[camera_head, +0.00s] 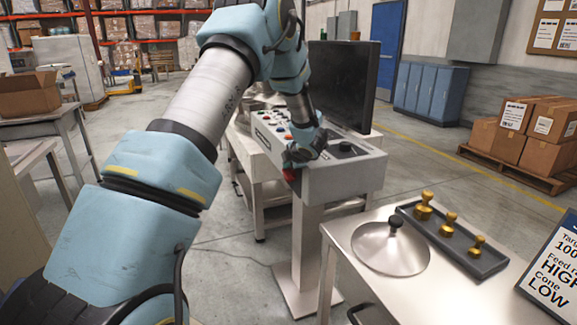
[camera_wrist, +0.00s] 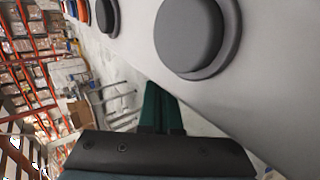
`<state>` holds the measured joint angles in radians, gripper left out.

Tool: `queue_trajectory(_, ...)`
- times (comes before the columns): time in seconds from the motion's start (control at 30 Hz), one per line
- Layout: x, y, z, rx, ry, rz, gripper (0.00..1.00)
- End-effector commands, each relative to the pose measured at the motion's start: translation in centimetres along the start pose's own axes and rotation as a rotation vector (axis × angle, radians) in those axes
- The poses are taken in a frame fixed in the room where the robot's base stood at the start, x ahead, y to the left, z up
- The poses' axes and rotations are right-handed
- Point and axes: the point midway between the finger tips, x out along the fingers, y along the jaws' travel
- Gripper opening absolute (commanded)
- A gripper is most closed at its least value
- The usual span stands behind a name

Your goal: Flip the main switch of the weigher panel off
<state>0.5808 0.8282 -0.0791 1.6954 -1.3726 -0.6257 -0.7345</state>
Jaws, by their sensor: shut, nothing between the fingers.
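The weigher panel (camera_head: 345,178) is a pale grey console on a pedestal, with coloured buttons and dark knobs on its sloped top. My gripper (camera_head: 297,160) is at its near left corner, with shut, empty fingers. A red part (camera_head: 291,174) shows just below my gripper at that corner; it is mostly hidden, and I cannot tell whether it is the main switch or its position. In the wrist view, the dark green fingers (camera_wrist: 157,98) are together beside the pale panel face (camera_wrist: 260,75). A large dark grey round knob (camera_wrist: 188,38) shows there, apart from the fingers.
A black monitor (camera_head: 343,84) stands behind the panel. A steel table (camera_head: 375,290) at front right holds a round lid (camera_head: 390,250) and a dark tray (camera_head: 480,262) with brass weights. Cartons (camera_head: 530,130) sit on a pallet at right.

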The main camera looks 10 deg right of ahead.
Motion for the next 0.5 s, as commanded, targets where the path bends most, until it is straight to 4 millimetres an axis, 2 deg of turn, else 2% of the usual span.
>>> queue_trajectory(0.5,1.3,0.6,0.0,0.001,0.001,-0.001,0.00)
